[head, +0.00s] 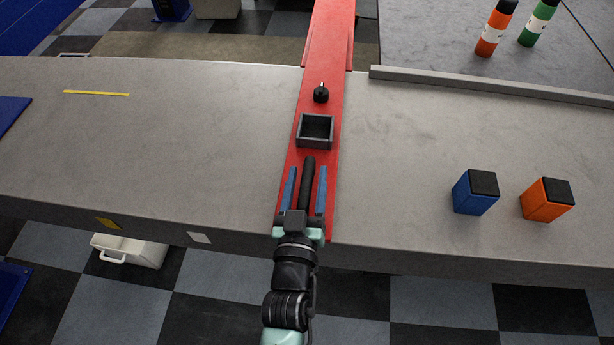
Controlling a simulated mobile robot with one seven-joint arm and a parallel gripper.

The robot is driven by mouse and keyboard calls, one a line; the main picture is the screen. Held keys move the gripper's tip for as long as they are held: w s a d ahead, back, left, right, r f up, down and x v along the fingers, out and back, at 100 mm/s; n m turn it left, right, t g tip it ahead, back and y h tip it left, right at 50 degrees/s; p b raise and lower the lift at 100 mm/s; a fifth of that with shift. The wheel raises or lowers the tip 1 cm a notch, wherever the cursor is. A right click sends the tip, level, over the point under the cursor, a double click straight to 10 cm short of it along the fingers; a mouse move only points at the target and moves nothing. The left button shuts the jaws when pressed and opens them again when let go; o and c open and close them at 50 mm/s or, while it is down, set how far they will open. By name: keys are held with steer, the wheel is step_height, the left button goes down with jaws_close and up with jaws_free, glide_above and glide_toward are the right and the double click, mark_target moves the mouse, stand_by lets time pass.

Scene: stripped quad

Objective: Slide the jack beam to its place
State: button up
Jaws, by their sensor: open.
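The red jack beam (326,103) lies across the grey counter in the head view and runs away past its far edge. On it are a black knob (321,94), a small dark square tray (316,118) and a black bar handle (308,180) at the near end. My gripper (307,172) is over the near end of the beam. Its two blue fingers are apart, one on each side of the black handle, with gaps visible between. I cannot tell whether its height matches the handle.
A blue block (474,197) and an orange block (546,206) with dark tops stand on the counter (420,150) at right. A yellow strip (96,93) marks the counter at left. A low ledge (480,86) runs along the back right. The counter left of the beam is mostly clear.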

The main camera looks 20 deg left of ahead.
jaws_close()
stand_by(1.4)
